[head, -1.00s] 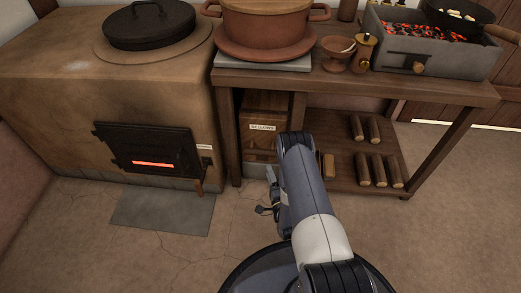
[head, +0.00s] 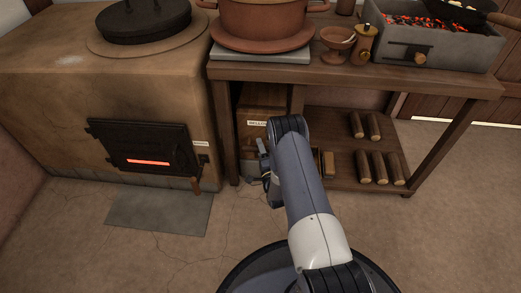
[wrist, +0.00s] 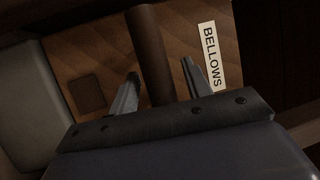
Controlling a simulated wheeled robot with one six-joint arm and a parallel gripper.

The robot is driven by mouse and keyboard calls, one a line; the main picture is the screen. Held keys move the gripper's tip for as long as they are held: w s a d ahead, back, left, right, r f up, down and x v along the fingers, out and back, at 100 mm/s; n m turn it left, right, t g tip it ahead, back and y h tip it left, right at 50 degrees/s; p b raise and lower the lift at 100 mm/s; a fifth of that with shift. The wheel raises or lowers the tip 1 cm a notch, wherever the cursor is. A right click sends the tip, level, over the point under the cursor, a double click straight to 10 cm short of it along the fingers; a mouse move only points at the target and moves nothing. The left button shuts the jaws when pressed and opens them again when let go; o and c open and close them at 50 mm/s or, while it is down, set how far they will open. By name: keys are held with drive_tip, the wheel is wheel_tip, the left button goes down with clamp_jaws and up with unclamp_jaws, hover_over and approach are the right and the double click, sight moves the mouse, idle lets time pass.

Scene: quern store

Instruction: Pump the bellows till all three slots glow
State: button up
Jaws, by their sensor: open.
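The wooden bellows box (head: 262,101), labelled BELLOWS, stands under the table; my arm hides part of its front. In the wrist view its plank face (wrist: 85,60) shows a dark square patch, and a round brown bar (wrist: 148,50) crosses in front. My gripper (wrist: 160,85) is open, with one finger on each side of the bar's lower end as seen there; I cannot tell if they touch it. The head view shows the gripper (head: 264,165) small, low before the box. The black stove door (head: 140,148) has one orange glowing slot (head: 148,162); no other glow shows on it.
The table (head: 350,80) stands over the box, with its right leg and lower shelf (head: 345,165) holding several short logs. The clay stove (head: 50,110) is at left, a grey floor slab (head: 160,212) before it. A pot and a coal grill are on top.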

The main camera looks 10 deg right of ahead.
drive_tip(key=shift+c, duration=0.5)
clamp_jaws()
